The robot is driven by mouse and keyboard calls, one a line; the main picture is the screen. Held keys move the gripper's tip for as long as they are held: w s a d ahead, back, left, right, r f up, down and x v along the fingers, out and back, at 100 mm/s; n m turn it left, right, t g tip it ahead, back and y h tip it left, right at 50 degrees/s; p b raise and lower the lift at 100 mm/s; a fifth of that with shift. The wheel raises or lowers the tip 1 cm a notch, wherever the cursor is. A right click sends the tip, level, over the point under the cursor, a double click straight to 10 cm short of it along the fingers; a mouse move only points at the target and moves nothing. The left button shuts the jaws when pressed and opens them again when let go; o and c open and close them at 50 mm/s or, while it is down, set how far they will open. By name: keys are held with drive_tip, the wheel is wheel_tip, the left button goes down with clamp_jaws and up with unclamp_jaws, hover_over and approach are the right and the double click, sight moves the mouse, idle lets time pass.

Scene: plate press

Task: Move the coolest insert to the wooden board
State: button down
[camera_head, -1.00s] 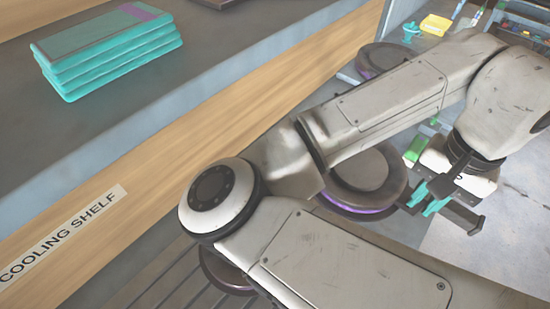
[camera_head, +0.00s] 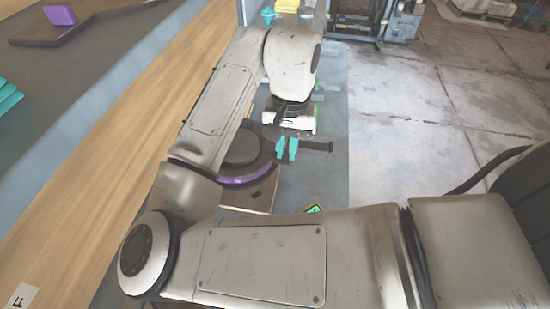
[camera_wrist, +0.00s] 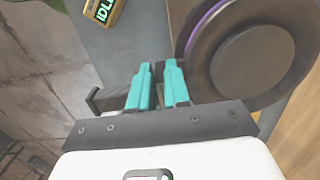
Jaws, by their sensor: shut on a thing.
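My gripper (camera_head: 286,148), with teal fingers, is beside a round dark press plate (camera_head: 241,150) with a purple ring. In the wrist view its fingers (camera_wrist: 158,72) are close together on a dark bar-like handle (camera_wrist: 96,101), which also shows in the head view (camera_head: 318,147). The plate's round top (camera_wrist: 250,58) is just right of the fingers in the wrist view. A dark brown board (camera_head: 88,26) lies at the upper left of the head view, with a purple block (camera_head: 60,15) on it. I cannot tell any insert's temperature.
A teal stack (camera_head: 8,95) shows at the left edge on the grey shelf top, above a wooden front (camera_head: 120,140). A sign reading "IDL" (camera_wrist: 104,10) sits near the press. Open concrete floor (camera_head: 440,95) lies to the right; a dark chair-like shape (camera_head: 515,195) stands at the right edge.

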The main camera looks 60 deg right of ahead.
sight(276, 155)
drive_tip(key=w+f, duration=0.2)
drive_tip(key=f, duration=0.1)
drive_tip(key=shift+w+d+f, duration=0.15)
drive_tip(key=shift+w+d, duration=0.2)
drive_tip(key=shift+d, duration=0.05)
drive_tip(key=shift+w+f, duration=0.15)
drive_tip(key=shift+f, duration=0.8)
drive_tip(key=shift+w+f, duration=0.1)
drive_tip(key=shift+f, duration=0.95)
drive_tip(key=c, duration=1.1)
unclamp_jaws()
drive_tip(key=shift+d+r, duration=0.2)
drive_tip(key=shift+r, duration=1.75)
drive_tip(key=shift+d+r, duration=0.15)
drive_tip(key=shift+r, duration=1.8)
